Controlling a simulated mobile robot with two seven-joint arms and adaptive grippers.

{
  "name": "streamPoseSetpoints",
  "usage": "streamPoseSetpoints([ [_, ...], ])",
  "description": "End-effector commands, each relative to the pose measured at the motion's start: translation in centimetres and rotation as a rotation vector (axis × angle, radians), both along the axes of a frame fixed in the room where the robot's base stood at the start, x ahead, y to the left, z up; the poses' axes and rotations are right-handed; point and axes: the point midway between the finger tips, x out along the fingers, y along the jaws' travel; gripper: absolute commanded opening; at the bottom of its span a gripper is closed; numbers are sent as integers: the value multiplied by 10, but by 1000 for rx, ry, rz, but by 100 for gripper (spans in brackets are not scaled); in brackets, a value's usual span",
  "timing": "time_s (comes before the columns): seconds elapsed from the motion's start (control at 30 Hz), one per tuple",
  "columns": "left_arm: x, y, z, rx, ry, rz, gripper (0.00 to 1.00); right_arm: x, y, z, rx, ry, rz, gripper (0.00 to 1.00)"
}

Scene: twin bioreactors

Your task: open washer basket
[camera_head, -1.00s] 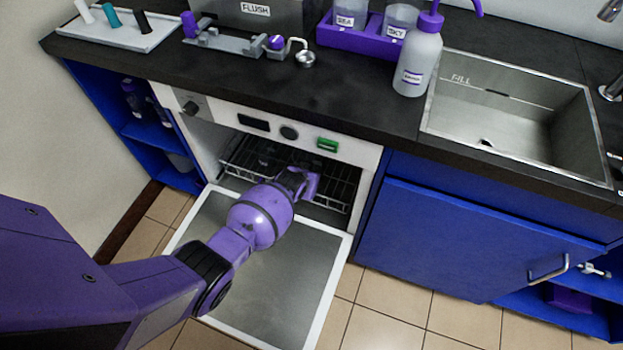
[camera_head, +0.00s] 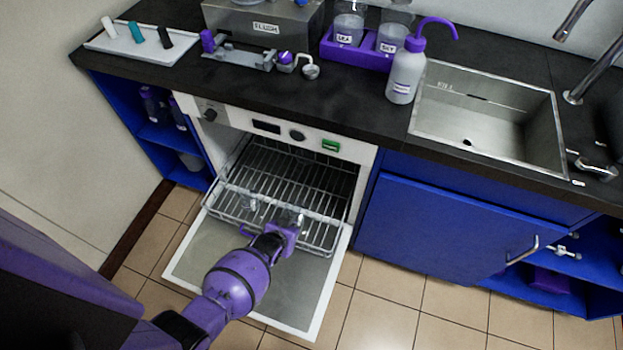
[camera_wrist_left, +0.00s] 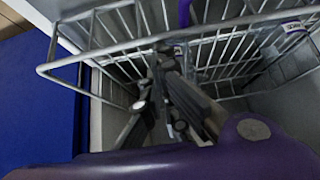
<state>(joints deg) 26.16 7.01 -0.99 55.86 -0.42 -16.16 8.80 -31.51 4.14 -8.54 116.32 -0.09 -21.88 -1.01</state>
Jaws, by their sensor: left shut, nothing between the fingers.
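The washer (camera_head: 275,122) stands under the counter with its door (camera_head: 290,300) folded down flat. The wire washer basket (camera_head: 300,172) is slid well out over the door. My left gripper (camera_head: 292,218) is at the basket's front side, close to its front wires. In the left wrist view the gripper's dark fingers (camera_wrist_left: 165,95) are shut and reach in by the basket wires (camera_wrist_left: 110,50). Whether they touch the wires is unclear. My right gripper is not in view.
The counter above holds a white tray (camera_head: 125,38), a purple rack (camera_head: 350,54) and a wash bottle (camera_head: 405,75). A sink (camera_head: 490,115) is at the right. A closed blue cabinet door (camera_head: 440,230) stands right of the washer. Tiled floor (camera_head: 390,300) is clear in front.

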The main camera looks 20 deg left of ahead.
Motion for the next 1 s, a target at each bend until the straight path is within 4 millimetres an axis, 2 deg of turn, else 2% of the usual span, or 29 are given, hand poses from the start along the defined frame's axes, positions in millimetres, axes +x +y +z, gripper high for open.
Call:
streamPoseSetpoints([
  [0.1,-27,1,3,-1,1,2,0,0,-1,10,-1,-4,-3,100],
  [0.3,-68,2,3,0,-1,1,0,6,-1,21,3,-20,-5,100],
  [0.5,-98,3,1,0,1,0,0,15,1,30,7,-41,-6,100],
  [0.7,-113,4,0,0,0,0,0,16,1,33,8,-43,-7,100],
  [1.0,-117,4,-1,0,1,0,0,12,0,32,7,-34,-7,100],
])
